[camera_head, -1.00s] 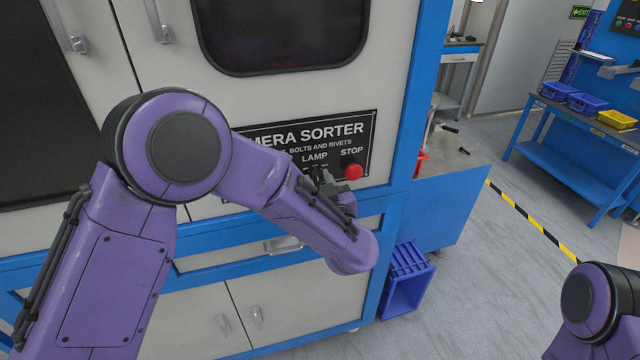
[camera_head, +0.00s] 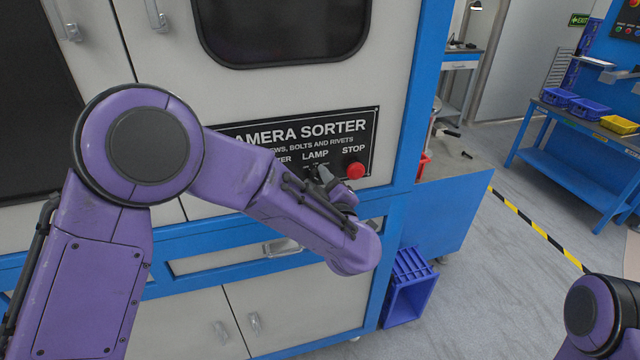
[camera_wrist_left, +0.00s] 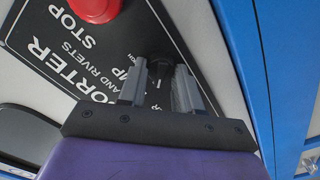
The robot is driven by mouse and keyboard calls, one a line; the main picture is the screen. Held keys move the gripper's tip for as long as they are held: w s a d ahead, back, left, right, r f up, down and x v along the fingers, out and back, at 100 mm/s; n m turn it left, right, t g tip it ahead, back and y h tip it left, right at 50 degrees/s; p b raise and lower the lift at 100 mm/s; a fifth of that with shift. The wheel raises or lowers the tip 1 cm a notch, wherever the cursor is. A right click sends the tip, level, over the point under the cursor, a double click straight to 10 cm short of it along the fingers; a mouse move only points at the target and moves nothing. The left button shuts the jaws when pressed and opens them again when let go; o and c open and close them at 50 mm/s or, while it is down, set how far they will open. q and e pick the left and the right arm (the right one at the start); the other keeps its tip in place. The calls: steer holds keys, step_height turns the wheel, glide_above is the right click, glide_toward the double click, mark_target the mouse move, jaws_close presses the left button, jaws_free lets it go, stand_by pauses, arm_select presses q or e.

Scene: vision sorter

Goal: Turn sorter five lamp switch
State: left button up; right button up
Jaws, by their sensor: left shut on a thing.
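The sorter's black control panel (camera_head: 362,124) carries the labels LAMP and STOP. My left gripper (camera_head: 322,180) is at the panel under the LAMP label, mostly hidden by its own wrist in the head view. In the left wrist view, the gripper (camera_wrist_left: 160,84) has its two grey fingers on either side of the black lamp switch knob (camera_wrist_left: 159,64), shut on it. The knob's pointer direction cannot be told. My right gripper is out of view; only part of the right arm shows at the lower right.
A red stop button (camera_head: 355,171) sits just right of the lamp switch; it also shows in the left wrist view (camera_wrist_left: 95,8). A drawer handle (camera_head: 283,246) is below the panel. A blue crate (camera_head: 408,287) lies on the floor to the right.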

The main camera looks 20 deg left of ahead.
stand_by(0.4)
arm_select(q)
steer(key=o, duration=1)
steer(key=shift+o, duration=0.2)
steer(key=b+v, duration=0.2)
steer(key=v, duration=0.8)
steer(key=shift+d, duration=0.25)
steer(key=shift+s, duration=0.15)
